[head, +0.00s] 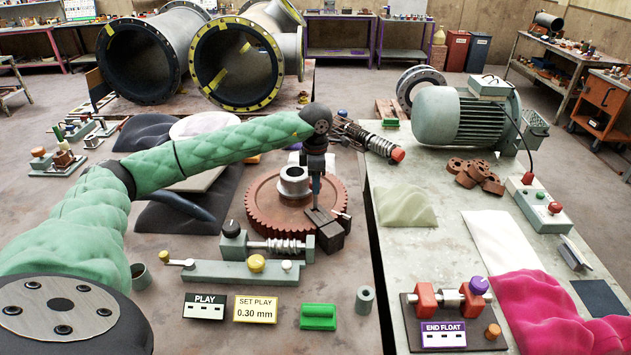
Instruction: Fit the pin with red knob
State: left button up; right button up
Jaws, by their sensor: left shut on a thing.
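My left gripper (316,192) points down from the end of my green padded arm, at the front right of the rust-red gear wheel (265,222). It is shut on a small part that is mostly hidden by the gripper. A dark block (325,236) sits just below it, with a short thin pin-like end at its right; I cannot tell how they join. A dark coiled shaft with a red end (397,155) lies behind, to the right. A worm shaft (278,246) lies before the gear. My right gripper is not in view.
A grey-green motor (455,118) and a control box with a red button (538,205) stand on the right bench. A purple-knobbed fixture (450,297) is at the front right. PLAY and SET PLAY signs (256,309) and a green block (318,317) lie in front.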

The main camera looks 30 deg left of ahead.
pick_arm(q)
jog(key=shift+b, duration=0.4)
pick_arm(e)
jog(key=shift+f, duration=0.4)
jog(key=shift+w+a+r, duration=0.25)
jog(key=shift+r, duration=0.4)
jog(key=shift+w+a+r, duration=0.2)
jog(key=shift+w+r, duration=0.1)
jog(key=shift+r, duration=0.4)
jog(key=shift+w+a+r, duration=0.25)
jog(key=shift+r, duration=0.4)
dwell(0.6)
